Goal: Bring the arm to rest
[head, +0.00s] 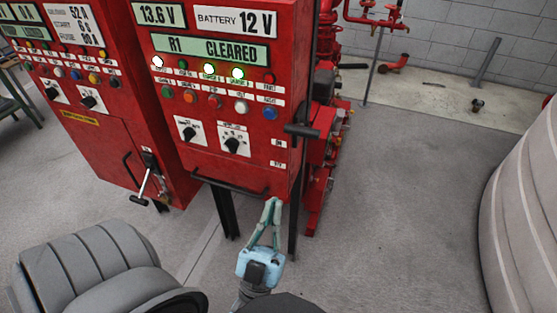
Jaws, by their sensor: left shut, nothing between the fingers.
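My left gripper (273,204) shows at the lower middle of the head view. Its pale teal fingers point up and are together, with nothing seen between them. It is just in front of the lower right of a red control cabinet (176,150), below the cabinet's front edge in the picture. I cannot tell whether the fingertips touch the cabinet or its black handle bar (229,186). My right gripper is out of the picture.
The cabinet display (211,50) reads "R1 CLEARED". A second red cabinet (95,148) stands at the left, with a lever (147,185) on its front. Red pump pipework (326,110) stands behind. The grey floor (400,200) at the right is clear.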

